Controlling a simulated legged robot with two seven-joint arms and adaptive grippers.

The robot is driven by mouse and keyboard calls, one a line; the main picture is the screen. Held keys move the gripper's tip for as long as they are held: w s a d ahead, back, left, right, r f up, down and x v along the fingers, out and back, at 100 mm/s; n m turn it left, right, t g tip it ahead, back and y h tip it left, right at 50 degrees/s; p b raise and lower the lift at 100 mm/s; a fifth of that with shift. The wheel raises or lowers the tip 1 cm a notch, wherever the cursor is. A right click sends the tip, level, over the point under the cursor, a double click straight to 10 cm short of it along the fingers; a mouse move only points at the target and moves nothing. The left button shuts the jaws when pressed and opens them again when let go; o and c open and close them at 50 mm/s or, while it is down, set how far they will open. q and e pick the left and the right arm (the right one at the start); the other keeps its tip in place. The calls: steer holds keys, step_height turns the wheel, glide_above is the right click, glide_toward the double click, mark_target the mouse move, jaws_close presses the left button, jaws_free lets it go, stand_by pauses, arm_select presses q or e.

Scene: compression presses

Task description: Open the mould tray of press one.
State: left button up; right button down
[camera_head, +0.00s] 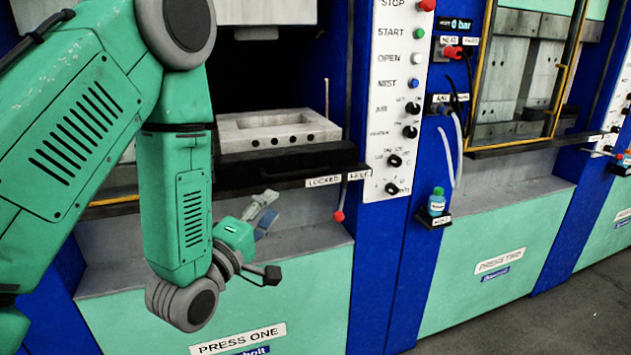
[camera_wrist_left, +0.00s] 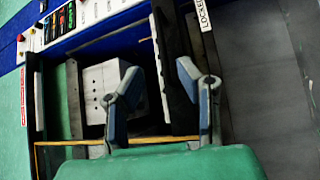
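Press one is at the left of the head view, with its nameplate (camera_head: 238,338) low on the green front. Its mould tray is a dark plate (camera_head: 262,156) inside the press opening, carrying a grey mould block (camera_head: 275,131). A dark front bar (camera_head: 290,178) bears a LOCKED label, also visible in the wrist view (camera_wrist_left: 203,15). A lever with a red knob (camera_head: 339,215) hangs at its right end. My left gripper (camera_head: 266,212) is open and empty, in front of and below the bar. In the wrist view its fingers (camera_wrist_left: 158,78) are apart. My right gripper is not in view.
A white control panel (camera_head: 398,100) with buttons and knobs is right of the opening. A small bottle (camera_head: 437,203) sits on a bracket beyond it. Press two (camera_head: 500,262) stands farther right with a yellow-framed guard (camera_head: 520,75). The floor (camera_head: 540,325) at lower right is clear.

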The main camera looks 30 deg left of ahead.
mark_target(300, 174)
arm_select(q)
steer(key=shift+w+a+r+b, duration=0.25)
steer(key=shift+w+b, duration=0.45)
steer(key=shift+w, duration=1.45)
steer(key=shift+w+a+r+b, duration=0.3)
steer(key=shift+w+b, duration=0.35)
steer(key=shift+w, duration=1.55)
steer(key=shift+w+a+r+b, duration=0.25)
steer(key=shift+w+b, duration=0.45)
steer(key=shift+w, duration=1.45)
jaws_close()
